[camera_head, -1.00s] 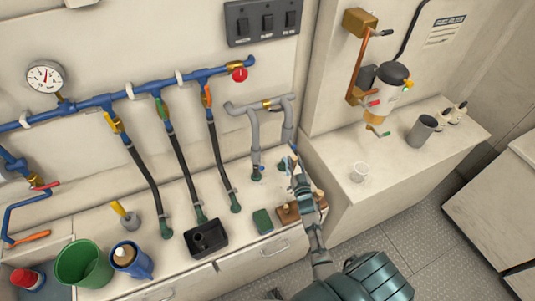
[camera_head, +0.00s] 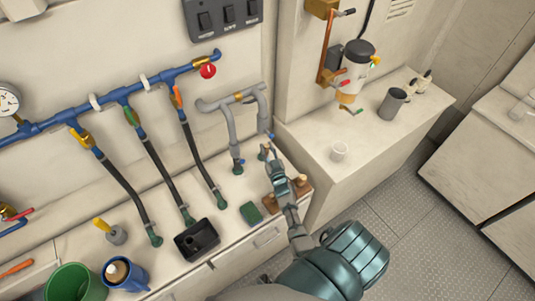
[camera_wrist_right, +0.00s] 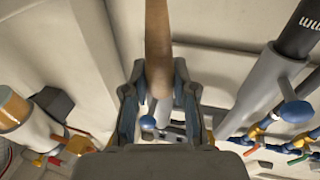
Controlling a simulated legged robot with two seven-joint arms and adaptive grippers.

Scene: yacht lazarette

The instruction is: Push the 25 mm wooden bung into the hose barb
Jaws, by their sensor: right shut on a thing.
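My right gripper (camera_head: 268,153) is at the counter's back, just below the right grey pipe (camera_head: 263,112). In the right wrist view its fingers (camera_wrist_right: 160,100) are shut on a tapered wooden bung (camera_wrist_right: 158,45), which extends toward the top of the picture. The bung is too small to make out in the head view. The hose barb cannot be told apart clearly; my gripper covers the spot under the right pipe. I cannot tell whether the bung touches anything. My left gripper is not in view.
A wooden block (camera_head: 303,192) with pegs stands beside my right wrist. A green block (camera_head: 251,212) and black tray (camera_head: 197,239) lie to its left. The left grey pipe (camera_head: 232,137) stands close by.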

